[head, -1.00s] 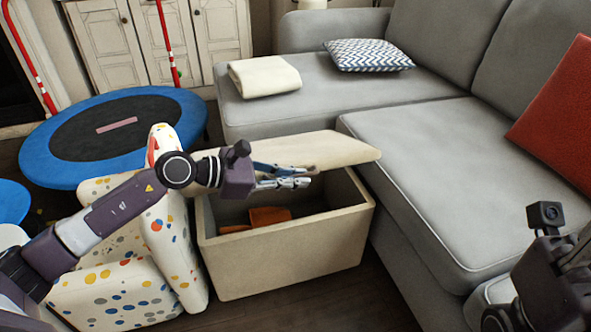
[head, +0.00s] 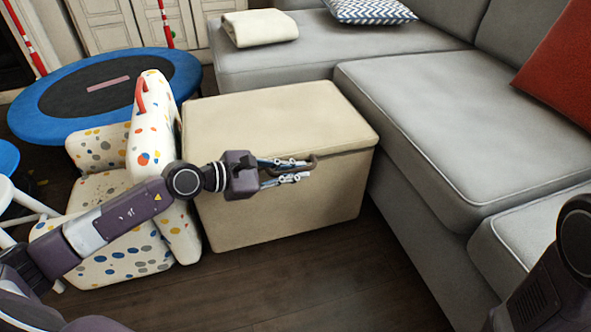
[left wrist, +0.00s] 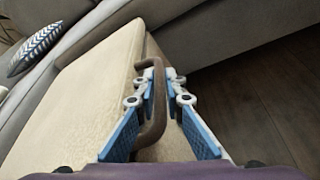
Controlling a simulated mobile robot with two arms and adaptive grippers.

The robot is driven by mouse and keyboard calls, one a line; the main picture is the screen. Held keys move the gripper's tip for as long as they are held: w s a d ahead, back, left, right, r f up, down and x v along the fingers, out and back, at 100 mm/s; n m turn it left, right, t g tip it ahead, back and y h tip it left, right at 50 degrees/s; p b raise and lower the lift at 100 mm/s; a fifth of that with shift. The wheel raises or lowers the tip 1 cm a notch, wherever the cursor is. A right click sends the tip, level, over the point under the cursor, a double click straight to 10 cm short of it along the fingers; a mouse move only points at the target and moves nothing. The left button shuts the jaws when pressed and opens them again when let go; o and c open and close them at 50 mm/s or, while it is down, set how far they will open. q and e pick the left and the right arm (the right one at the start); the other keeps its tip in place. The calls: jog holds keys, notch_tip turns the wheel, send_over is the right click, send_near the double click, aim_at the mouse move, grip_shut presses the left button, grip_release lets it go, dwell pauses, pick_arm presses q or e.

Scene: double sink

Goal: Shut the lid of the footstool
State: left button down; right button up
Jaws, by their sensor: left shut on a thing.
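The cream footstool (head: 280,215) stands between the spotted chair and the grey sofa. Its lid (head: 270,115) lies flat over the box, and the inside is hidden. A brown loop handle (head: 308,166) sits at the lid's front edge. My left gripper (head: 303,170) is at the front of the footstool, shut on the handle. In the left wrist view the handle (left wrist: 153,105) stands between the two blue-padded fingers (left wrist: 160,98), with the lid (left wrist: 85,90) to the left. My right gripper is not in view; part of my right arm shows at the lower right.
A grey sofa (head: 440,125) runs close along the right and back. A spotted child's chair (head: 155,130) stands close on the left, under my left arm. A blue-rimmed trampoline (head: 40,125) is behind it. Bare wooden floor (head: 300,290) lies in front.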

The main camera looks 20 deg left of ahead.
pick_arm(q)
jog(key=shift+s+a+f+g, duration=0.15)
jog(key=shift+f+g, duration=0.15)
jog(key=shift+f, duration=0.25)
jog(key=c, duration=2)
grip_release()
jog(key=shift+r, duration=0.15)
jog(key=shift+v, duration=5.85)
jog(key=shift+s, duration=0.1)
